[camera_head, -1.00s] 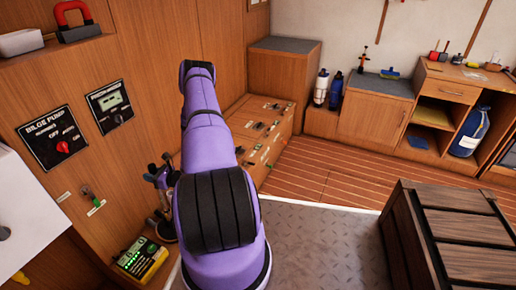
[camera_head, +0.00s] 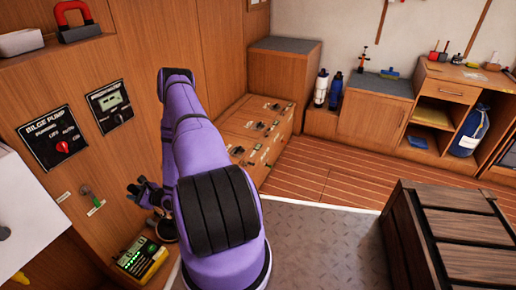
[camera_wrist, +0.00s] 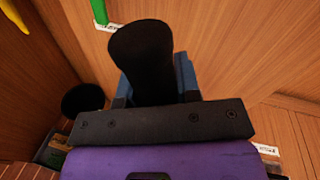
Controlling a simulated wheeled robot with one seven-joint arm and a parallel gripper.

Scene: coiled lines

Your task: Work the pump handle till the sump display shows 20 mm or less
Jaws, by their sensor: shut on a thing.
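My gripper (camera_head: 143,192) is low by the left wooden wall, partly hidden behind my purple arm. In the wrist view, its blue fingers are shut on the black grip of the pump handle (camera_wrist: 143,55). The handle's lower part is hidden by the gripper. A dark panel with a small display (camera_head: 111,101) is on the wall; its figures are too small to read. A black bilge pump panel (camera_head: 55,139) with a red knob is left of it.
A yellow box with a green-lit face (camera_head: 141,259) stands below the gripper. A small lever with a green tag (camera_head: 92,202) is on the wall to its left. A dark wooden crate (camera_head: 455,235) stands at the right. The metal floor between is clear.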

